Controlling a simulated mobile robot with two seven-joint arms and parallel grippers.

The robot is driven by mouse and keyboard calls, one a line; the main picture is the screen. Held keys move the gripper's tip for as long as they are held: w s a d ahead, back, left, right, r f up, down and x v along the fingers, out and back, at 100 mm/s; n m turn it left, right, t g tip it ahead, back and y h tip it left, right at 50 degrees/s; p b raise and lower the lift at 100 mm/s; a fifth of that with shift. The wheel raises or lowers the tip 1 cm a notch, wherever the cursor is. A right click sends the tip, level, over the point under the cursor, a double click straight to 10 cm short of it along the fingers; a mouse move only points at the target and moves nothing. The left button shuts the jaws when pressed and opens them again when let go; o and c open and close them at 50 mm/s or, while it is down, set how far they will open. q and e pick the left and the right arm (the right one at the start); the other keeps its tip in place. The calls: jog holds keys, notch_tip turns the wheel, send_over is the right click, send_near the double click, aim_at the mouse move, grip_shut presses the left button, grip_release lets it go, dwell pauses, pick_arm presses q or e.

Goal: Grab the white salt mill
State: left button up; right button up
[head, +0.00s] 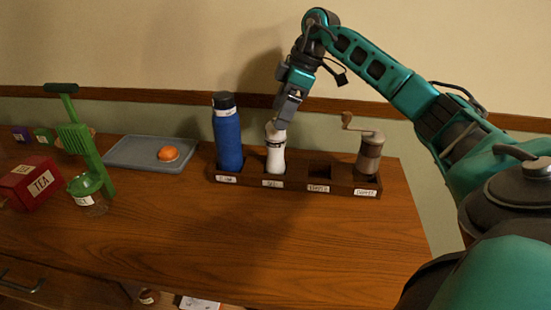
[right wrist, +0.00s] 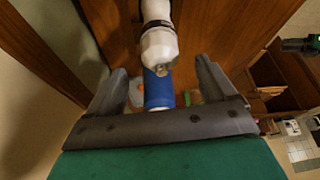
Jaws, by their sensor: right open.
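The white salt mill (head: 275,154) stands upright in a slot of a dark wooden rack (head: 246,181), between a blue bottle and an empty slot. My right gripper (head: 280,122) is at the top of the mill, coming down from above. In the right wrist view the jaws (right wrist: 160,67) are open, and the mill's rounded white head (right wrist: 159,46) shows in line with the gap between the fingers. I cannot tell whether a finger touches it. My left gripper is not in view.
The blue bottle (head: 228,139) stands close left of the mill, and a coffee grinder (head: 369,152) stands at the rack's right end. A grey tray (head: 124,152) holds an orange fruit (head: 168,154). A red tea box (head: 32,182) and a jar (head: 88,195) are farther left. The front counter is clear.

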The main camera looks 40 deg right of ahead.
aim_at(273, 130)
jog(key=shift+x, duration=3)
jog(key=shift+s, duration=0.1)
grip_shut()
